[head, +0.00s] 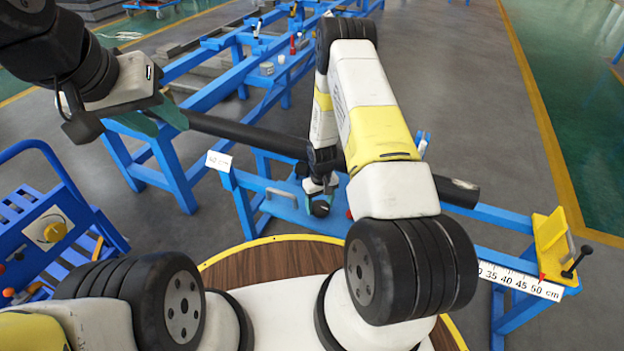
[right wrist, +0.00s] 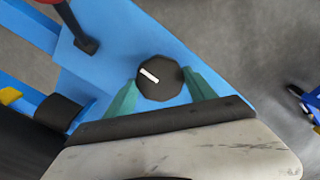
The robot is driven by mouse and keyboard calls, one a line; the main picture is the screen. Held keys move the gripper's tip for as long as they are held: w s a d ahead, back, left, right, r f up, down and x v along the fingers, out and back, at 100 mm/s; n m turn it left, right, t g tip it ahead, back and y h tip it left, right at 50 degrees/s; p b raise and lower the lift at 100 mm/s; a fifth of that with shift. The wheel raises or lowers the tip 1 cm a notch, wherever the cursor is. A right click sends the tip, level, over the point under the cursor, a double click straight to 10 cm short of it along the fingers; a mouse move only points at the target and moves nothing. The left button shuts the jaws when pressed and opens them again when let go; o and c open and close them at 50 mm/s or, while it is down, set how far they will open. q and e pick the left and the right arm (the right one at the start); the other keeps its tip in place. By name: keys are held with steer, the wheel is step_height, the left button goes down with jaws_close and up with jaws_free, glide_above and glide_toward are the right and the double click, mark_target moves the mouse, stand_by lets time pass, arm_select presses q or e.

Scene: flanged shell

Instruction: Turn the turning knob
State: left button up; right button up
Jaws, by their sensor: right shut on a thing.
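The turning knob (right wrist: 161,78) is round and black with a white pointer line, on a blue panel. In the right wrist view its line slants from upper left to lower right. My right gripper (right wrist: 163,92) has one teal finger on each side of the knob and is shut on it. In the head view the right gripper (head: 320,206) is at the blue bench, with the knob mostly hidden. My left gripper (head: 156,118) is at the left end of a dark pipe (head: 260,137); whether its teal fingers hold the pipe is unclear.
The pipe lies across the blue bench frame (head: 243,205). A ruler (head: 520,281) and a yellow end stop (head: 549,243) are at the right. A blue cart (head: 45,225) with a yellow knob stands at the left. A red-handled lever (right wrist: 82,38) rises near the knob.

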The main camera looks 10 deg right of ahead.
stand_by(0.5)
steer(key=o, duration=1.4)
steer(key=shift+r, duration=3.95)
steer(key=shift+r, duration=0.1)
step_height(320, 180, up, 13)
steer(key=t, duration=0.1)
glide_above(320, 206)
steer(key=w, duration=0.1)
steer(key=s+r+m+t+y, duration=0.1)
steer(key=s+r, duration=0.1)
steer(key=r, duration=0.7)
steer(key=s+r+m+t, duration=0.1)
steer(key=s+r, duration=0.2)
steer(key=r, duration=0.5)
steer(key=s+a+r+t, duration=0.1)
steer(key=s+r, duration=0.6)
steer(key=s, duration=0.3)
steer(key=s+a+r+t+y, duration=0.1)
steer(key=s+r+t, duration=0.1)
steer(key=s+r, duration=0.6)
steer(key=shift+s+r+m, duration=0.2)
steer(key=shift+s+m, duration=0.1)
steer(key=shift+s, duration=0.6)
